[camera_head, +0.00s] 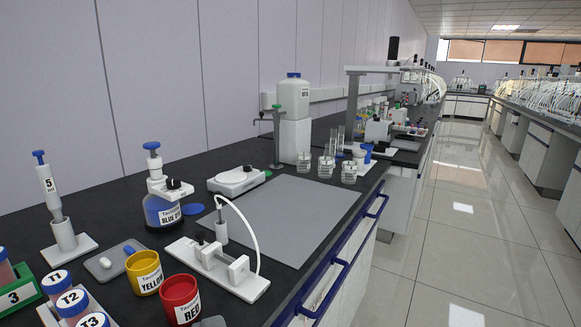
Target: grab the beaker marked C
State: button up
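Three small clear glass beakers stand in a row on the black bench top, beyond the grey mat. They are a left beaker (304,162), a middle beaker (326,168) and a right beaker (349,173). Each has a pale label, but the letters are too small to read, so I cannot tell which is marked C. The right beaker is nearest the bench's front edge. My gripper is not in view.
A grey mat (285,210) lies clear before the beakers. Nearer are a white stand with a tube (218,268), yellow (144,272) and red (181,299) cups, and a blue bottle (161,205). A white canister (294,118) stands behind the beakers. The right aisle floor (450,230) is free.

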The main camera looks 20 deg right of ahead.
aim_at(303, 163)
jog(key=i+l, duration=0.25)
jog(key=l, duration=0.15)
jog(key=i+l, duration=0.3)
jog(key=l, duration=0.15)
jog(key=i+l, duration=0.25)
jog(key=l, duration=0.15)
jog(key=i+l, duration=0.25)
jog(key=l, duration=0.15)
jog(key=i+l, duration=0.25)
jog(key=l, duration=0.15)
jog(key=i+l, duration=0.3)
jog(key=l, duration=0.15)
jog(key=i+l, duration=0.25)
jog(key=l, duration=0.15)
jog(key=u, duration=0.05)
